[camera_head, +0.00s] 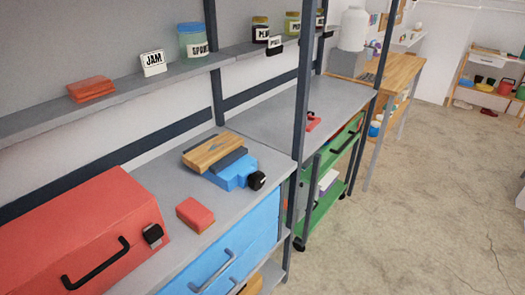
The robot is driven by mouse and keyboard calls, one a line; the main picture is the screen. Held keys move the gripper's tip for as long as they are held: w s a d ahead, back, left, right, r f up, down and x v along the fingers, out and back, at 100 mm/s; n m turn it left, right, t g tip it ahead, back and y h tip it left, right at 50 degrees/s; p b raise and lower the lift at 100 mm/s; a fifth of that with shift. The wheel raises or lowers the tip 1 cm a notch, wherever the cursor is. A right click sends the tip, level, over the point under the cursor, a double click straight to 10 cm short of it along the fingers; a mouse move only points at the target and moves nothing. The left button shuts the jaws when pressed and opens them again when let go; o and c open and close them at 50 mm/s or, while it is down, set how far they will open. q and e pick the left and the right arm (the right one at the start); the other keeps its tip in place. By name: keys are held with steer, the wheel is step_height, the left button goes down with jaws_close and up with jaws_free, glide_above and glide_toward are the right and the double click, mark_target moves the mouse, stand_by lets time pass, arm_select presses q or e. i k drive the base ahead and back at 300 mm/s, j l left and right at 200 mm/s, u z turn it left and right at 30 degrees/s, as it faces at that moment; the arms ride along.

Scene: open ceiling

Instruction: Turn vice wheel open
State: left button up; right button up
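A blue vice (233,174) sits on the grey bench top in the middle of the view. Its dark round wheel (257,180) is at the front right end, near the bench's front edge. A wooden block (211,152) with a dark grey piece (228,160) beside it lies on top of the vice. How far the jaws are apart cannot be told. Neither of my grippers is in view.
A red toolbox (85,235) and a red block (195,214) are on the bench left of the vice. The concrete floor (410,220) is open at right.

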mark_target(257, 179)
steer(key=i+l+u, duration=0.1)
steer(key=u, duration=1.55)
steer(key=l+u, duration=0.25)
steer(key=l, duration=0.15)
steer(key=l+u, duration=0.3)
steer(key=l, duration=0.15)
steer(key=k+l+u, duration=0.25)
steer(key=l+u, duration=0.25)
steer(key=l, duration=0.25)
steer(key=k+l+u, duration=0.15)
steer(key=l+u, duration=0.15)
steer(key=k+l+u, duration=0.25)
steer(key=l, duration=0.15)
steer(key=k+l+u, duration=0.25)
steer(key=i+l, duration=0.05)
steer(key=i, duration=0.05)
